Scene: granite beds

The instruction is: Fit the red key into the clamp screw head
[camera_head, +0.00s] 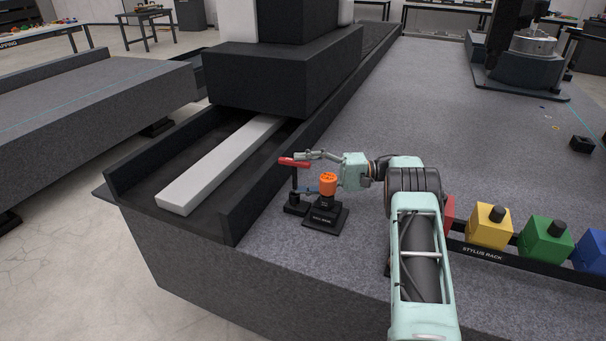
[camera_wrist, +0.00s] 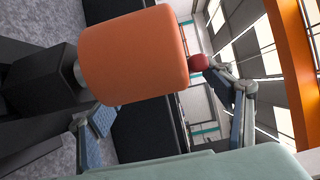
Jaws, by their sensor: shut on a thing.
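The red key (camera_head: 293,162) has a red bar handle lying level on top of a dark upright shaft. The shaft runs down towards a small black base (camera_head: 296,208), and I cannot tell whether its lower end is seated there. My gripper (camera_head: 304,174) reaches in from the right and is shut on the key, one finger above the other. The upper finger meets the red handle. In the wrist view, the handle's red end (camera_wrist: 198,62) shows beside one fingertip; the orange knob hides the rest. No screw head can be made out clearly.
An orange knob (camera_head: 328,183) on a black labelled stand (camera_head: 325,217) is close beside my gripper; it also fills the wrist view (camera_wrist: 135,58). A dark trough wall (camera_head: 265,180) is to the left. Coloured blocks (camera_head: 489,227) stand in a rack at right.

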